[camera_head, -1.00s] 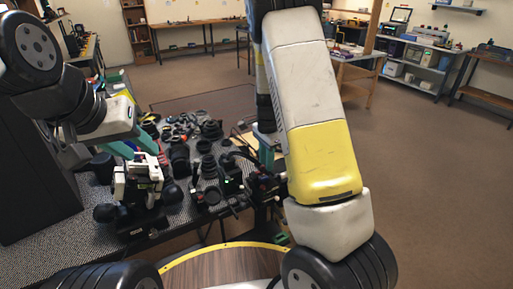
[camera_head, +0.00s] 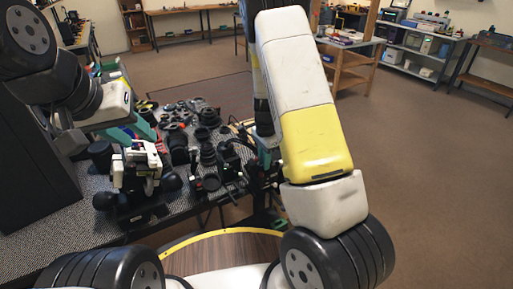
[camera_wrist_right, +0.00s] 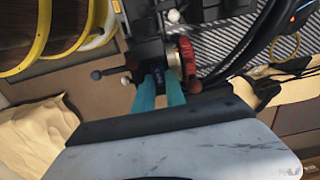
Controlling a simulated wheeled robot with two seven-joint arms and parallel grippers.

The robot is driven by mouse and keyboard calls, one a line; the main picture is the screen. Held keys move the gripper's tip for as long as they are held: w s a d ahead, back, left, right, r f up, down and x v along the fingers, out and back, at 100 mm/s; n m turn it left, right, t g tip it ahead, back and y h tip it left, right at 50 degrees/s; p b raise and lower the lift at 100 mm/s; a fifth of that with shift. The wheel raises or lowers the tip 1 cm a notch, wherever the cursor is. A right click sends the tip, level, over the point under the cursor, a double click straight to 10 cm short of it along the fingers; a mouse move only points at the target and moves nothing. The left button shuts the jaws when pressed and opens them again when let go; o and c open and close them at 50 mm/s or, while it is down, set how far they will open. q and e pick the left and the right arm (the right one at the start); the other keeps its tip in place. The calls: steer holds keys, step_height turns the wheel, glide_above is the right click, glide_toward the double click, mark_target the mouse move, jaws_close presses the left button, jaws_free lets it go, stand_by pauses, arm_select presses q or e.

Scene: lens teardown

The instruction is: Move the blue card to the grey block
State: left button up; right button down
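I cannot pick out the blue card or the grey block with certainty in either view. My right gripper (camera_wrist_right: 159,92) shows two teal fingers pointing into the cluttered bench edge, with a narrow dark blue-black piece (camera_wrist_right: 157,78) between them. I cannot tell whether the fingers press on this piece or it lies beyond them. In the head view my right gripper is mostly hidden behind my right arm. My left gripper (camera_head: 134,131) is above the left part of the bench, its teal fingers apart and nothing visible between them.
The bench (camera_head: 60,225) holds several dark lens parts (camera_head: 207,152) and a black-and-white device (camera_head: 140,168) below my left gripper. In the wrist view, a red ring-shaped part (camera_wrist_right: 187,62) is right of the fingers, and black cables (camera_wrist_right: 235,55) run farther right.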

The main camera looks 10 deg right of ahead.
steer(key=c, duration=2.1)
jaws_free()
jaws_close()
steer(key=shift+r, duration=1.05)
steer(key=shift+r, duration=2)
